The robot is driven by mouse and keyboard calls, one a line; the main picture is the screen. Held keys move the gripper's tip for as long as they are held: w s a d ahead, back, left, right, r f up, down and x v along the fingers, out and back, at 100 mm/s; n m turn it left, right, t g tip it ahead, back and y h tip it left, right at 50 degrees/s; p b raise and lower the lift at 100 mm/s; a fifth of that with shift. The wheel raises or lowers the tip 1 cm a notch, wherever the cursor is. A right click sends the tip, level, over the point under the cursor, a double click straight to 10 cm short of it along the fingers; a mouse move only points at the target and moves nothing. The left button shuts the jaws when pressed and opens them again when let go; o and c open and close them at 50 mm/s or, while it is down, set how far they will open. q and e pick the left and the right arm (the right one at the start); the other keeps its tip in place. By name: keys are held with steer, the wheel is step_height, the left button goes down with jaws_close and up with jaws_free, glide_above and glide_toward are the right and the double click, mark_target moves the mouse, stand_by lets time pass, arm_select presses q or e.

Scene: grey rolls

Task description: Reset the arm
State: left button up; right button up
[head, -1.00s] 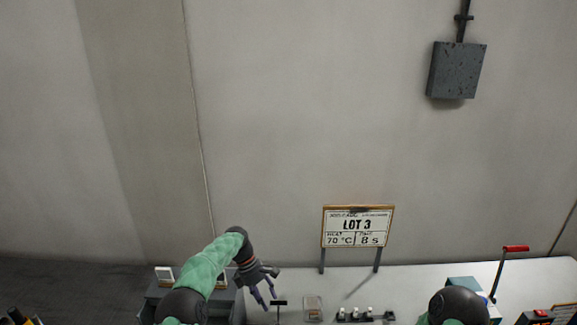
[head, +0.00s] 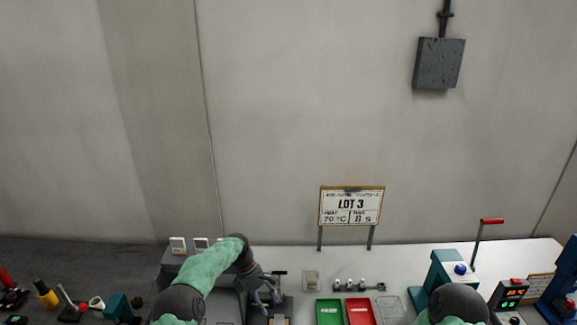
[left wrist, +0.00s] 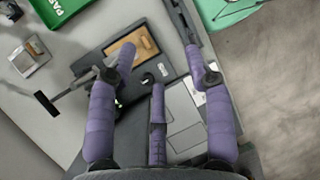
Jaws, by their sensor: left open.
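My left arm, in a green sleeve, reaches in from the lower left of the head view. My left gripper (head: 268,291) is over a dark device (head: 280,305) at the left end of the white table. In the left wrist view the purple fingers of the gripper (left wrist: 155,90) are spread apart with nothing between them. Below them is the dark device with a tan plate (left wrist: 132,47). Of my right arm only a dark rounded part shows at the bottom of the head view; its gripper is out of sight.
A LOT 3 sign (head: 351,206) stands at the back of the white table (head: 410,262). A green tray (head: 329,311) and a red tray (head: 361,311) lie in front. Tools lie far left.

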arm_select(q)
steer(key=s+f+m+t, duration=0.2)
steer(key=s+f+m, duration=0.5)
steer(key=s+f, duration=0.75)
steer(key=s+a+f+m+t, duration=0.2)
steer(key=s+m, duration=0.6)
steer(key=s, duration=1.4)
step_height(320, 180, down, 21)
steer(key=b, duration=2.1)
steer(key=shift+s+y, duration=0.15)
steer(key=shift+y, duration=0.15)
steer(key=shift+d+r, duration=0.1)
steer(key=shift+c, duration=1.2)
steer(key=shift+d+m, duration=0.1)
steer(key=shift+m, duration=0.2)
